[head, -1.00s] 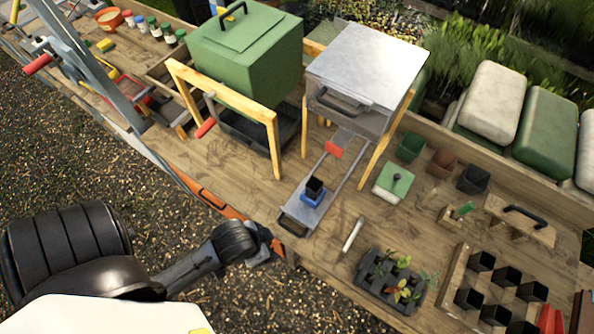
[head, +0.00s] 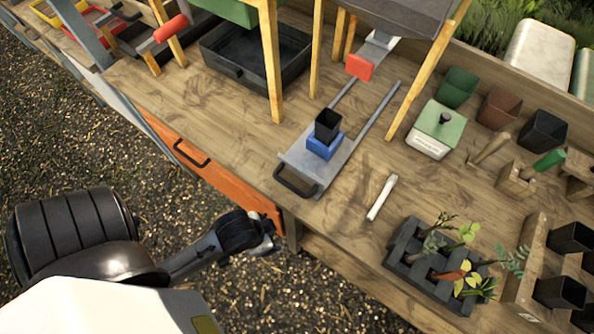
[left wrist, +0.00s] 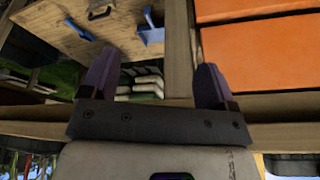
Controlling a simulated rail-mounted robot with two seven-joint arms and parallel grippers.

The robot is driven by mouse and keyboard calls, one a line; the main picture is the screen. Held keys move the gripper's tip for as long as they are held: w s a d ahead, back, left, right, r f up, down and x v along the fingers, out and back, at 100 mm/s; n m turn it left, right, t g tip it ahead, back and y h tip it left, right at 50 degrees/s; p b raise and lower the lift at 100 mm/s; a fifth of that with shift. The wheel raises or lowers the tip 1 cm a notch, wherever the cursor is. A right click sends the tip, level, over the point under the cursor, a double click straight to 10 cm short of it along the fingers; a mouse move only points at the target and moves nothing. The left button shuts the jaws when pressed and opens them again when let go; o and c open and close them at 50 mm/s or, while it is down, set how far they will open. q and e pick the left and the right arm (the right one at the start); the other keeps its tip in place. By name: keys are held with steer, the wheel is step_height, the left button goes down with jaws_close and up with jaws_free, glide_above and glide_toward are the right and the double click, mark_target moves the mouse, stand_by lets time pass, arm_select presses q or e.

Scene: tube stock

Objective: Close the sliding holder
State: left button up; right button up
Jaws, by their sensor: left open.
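The sliding holder (head: 304,165) is a grey metal plate on two rails, drawn out toward the bench's front edge. A black handle (head: 297,182) is on its near end. A blue block (head: 324,146) with a black pot (head: 327,125) stands on the plate. A red block (head: 359,67) sits farther back along the rails. My left gripper (head: 268,240) is beyond the bench's front edge, below the handle in the picture and apart from it. In the left wrist view its two dark fingers (left wrist: 155,82) are spread with nothing between them. My right gripper is not in view.
An orange drawer front (head: 215,178) with a black handle lies left of my left gripper. A white marker-like stick (head: 381,197) and a black seedling tray (head: 409,270) are right of the holder. Wooden legs (head: 271,70) flank the rails. Bare bench lies left of the holder.

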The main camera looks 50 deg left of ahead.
arm_select(q)
step_height(320, 180, down, 2)
steer(key=shift+b, duration=0.3)
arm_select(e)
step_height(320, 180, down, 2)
arm_select(q)
steer(key=shift+r, duration=0.1)
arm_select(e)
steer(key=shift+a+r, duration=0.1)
